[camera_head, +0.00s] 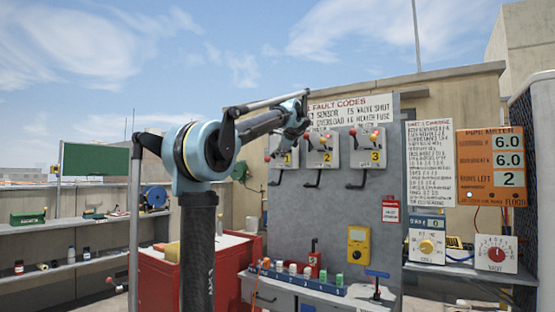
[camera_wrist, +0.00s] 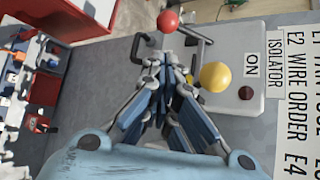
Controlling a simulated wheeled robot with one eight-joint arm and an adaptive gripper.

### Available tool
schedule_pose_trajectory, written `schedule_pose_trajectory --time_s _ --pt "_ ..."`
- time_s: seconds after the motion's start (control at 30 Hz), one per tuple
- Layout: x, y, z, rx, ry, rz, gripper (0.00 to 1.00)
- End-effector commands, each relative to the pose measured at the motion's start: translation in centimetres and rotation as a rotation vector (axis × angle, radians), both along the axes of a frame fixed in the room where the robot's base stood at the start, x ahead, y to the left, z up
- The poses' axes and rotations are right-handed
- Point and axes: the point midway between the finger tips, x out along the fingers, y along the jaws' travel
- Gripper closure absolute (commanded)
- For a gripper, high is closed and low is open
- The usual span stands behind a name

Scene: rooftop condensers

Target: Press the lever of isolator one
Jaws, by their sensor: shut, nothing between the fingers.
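Isolator one (camera_head: 290,159) is the leftmost of three pale numbered boxes on the grey panel. My arm and gripper partly cover it in the head view. A black crank-shaped lever (camera_head: 277,178) hangs below it. In the wrist view a pale isolator box (camera_wrist: 232,104) bears an "ON" label, a yellow ball (camera_wrist: 215,76) and a dark red lamp; its number is not visible. A red ball (camera_wrist: 167,21) stands just beyond my fingertips, by a dark bent bar (camera_wrist: 190,31). My gripper (camera_wrist: 170,62) is shut and empty; contact cannot be told.
Isolators two (camera_head: 322,149) and three (camera_head: 368,147) sit close to the right. Open air lies in front of the panel.

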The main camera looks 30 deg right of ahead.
Motion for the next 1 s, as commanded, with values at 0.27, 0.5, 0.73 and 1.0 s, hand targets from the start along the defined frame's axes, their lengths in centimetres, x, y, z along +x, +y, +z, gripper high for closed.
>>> schedule_pose_trajectory --time_s 0.27,0.5,0.73,1.0 --pt "4.0 -1.2 -2.1 0.0 -0.001 0.002 1.0" --pt "6.4 -2.0 -3.4 0.0 -0.001 0.001 1.0" --pt "7.1 -2.2 -3.8 0.0 -0.001 0.0 1.0" --pt "7.1 -2.2 -3.8 0.0 -0.001 0.0 1.0"
